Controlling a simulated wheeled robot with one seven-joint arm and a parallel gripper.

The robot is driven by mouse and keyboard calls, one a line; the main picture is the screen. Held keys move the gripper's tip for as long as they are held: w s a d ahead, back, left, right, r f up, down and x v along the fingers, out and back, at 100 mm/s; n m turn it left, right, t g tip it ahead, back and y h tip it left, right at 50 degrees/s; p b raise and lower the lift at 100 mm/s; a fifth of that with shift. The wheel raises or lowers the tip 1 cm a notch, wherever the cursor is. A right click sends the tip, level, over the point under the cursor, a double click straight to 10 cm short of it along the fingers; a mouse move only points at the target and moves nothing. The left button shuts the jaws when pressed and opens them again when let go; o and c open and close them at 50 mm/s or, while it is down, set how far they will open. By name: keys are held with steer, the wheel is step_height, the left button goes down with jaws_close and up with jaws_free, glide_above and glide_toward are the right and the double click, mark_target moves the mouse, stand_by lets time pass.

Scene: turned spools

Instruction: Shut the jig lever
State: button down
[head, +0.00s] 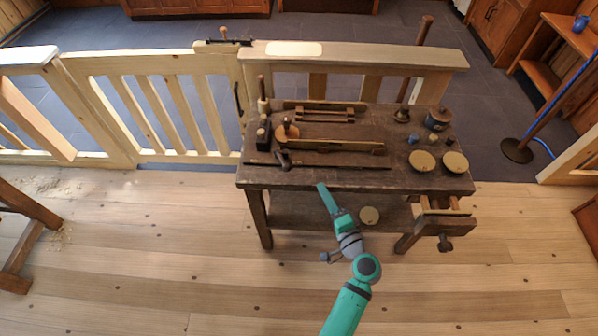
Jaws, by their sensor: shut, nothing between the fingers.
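The workbench (300,183) is dark wood and stands in the middle of the head view. On it lies a long wooden jig (345,146) with a brown rounded knob or lever (288,131) near its left end. I cannot tell for certain which part is the jig lever, nor its exact angle. My teal gripper (322,187) is shut and empty. Its tip shows against the bench's front edge, to the right of and below the knob, apart from the jig as far as I can see.
A dark bar with a handle (282,160) lies along the bench front. Two round discs (422,161) and a pot (438,119) stand at the right. A pale fence (170,100) runs behind. The floor in front is clear.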

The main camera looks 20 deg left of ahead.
mark_target(282, 160)
steer(key=x, duration=1)
steer(key=shift+a, duration=0.15)
steer(key=shift+s+a+f, duration=0.1)
steer(key=shift+s+a, duration=0.2)
steer(key=shift+a, duration=0.2)
steer(key=shift+s+a+f, duration=0.1)
steer(key=shift+s+a, duration=0.25)
steer(key=shift+a, duration=0.15)
steer(key=shift+s+a+f, duration=0.15)
steer(key=shift+s+a, duration=0.15)
steer(key=shift+a, duration=0.35)
